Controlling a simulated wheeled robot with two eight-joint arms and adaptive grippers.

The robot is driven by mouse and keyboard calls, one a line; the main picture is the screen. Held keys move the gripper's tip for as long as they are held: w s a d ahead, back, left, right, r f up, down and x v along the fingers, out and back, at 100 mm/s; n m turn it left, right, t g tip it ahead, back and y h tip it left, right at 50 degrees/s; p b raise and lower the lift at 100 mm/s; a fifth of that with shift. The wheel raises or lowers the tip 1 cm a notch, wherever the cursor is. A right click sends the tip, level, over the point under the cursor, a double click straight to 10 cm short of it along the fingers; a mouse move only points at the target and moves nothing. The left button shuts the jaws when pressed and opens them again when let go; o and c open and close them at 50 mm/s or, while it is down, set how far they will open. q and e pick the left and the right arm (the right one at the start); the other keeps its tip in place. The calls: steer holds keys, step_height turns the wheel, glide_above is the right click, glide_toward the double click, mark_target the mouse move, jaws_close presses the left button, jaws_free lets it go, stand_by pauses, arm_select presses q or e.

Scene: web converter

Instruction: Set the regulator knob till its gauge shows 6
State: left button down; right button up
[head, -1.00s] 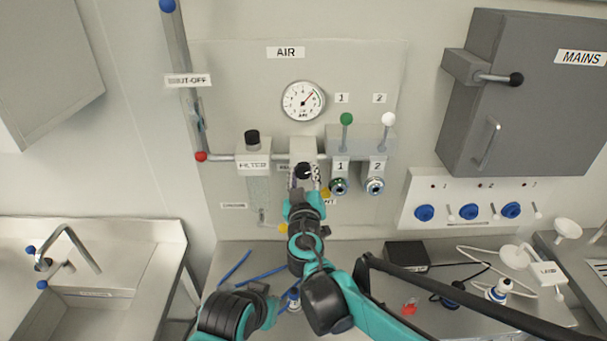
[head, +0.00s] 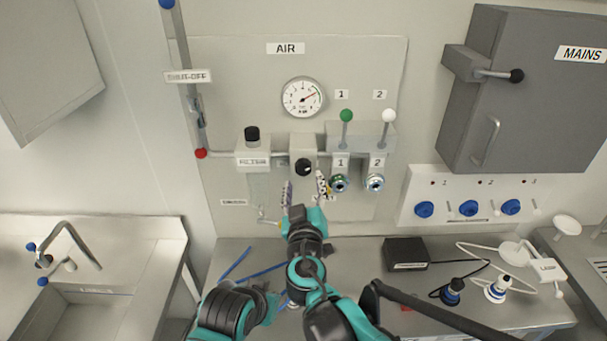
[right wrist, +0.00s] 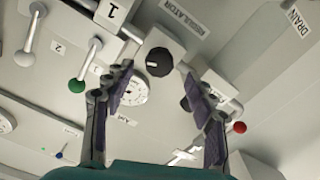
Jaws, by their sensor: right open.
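The black regulator knob (head: 303,167) sits on a pale block below the round white gauge (head: 303,97). The gauge needle points up and to the right; its numbers are too small to read surely. My right gripper (head: 305,187) is open, its fingers below and to either side of the knob, apart from it. In the right wrist view the knob (right wrist: 158,62) lies beyond the open fingertips (right wrist: 158,85), and the gauge (right wrist: 130,90) is partly behind one finger. My left arm's end (head: 262,300) shows low in the head view; its fingers cannot be made out.
Right of the knob are a green-tipped lever (head: 346,116), a white-tipped lever (head: 388,116) and two outlets (head: 340,183). The filter (head: 252,150) stands to the left. A bench (head: 385,285) with a black box and cables lies below.

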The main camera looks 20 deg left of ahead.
steer(key=v, duration=0.6)
steer(key=d+f+m+g+h+b, duration=0.25)
steer(key=d+f, duration=0.35)
steer(key=d, duration=0.6)
steer(key=d+f+m+g+h+b, duration=0.2)
steer(key=d+f+m+h+b, duration=0.15)
steer(key=d+f, duration=0.55)
steer(key=s+d+f+m+g+y+b, duration=0.1)
steer(key=s+d+f+g+b, duration=0.4)
steer(key=s+d+f, duration=0.6)
step_height(320, 180, down, 2)
steer(key=s+g, duration=0.1)
steer(key=s, duration=0.2)
steer(key=shift+f+m+b, duration=0.15)
steer(key=shift+m+b, duration=0.15)
steer(key=shift+m, duration=0.1)
stand_by(1.9)
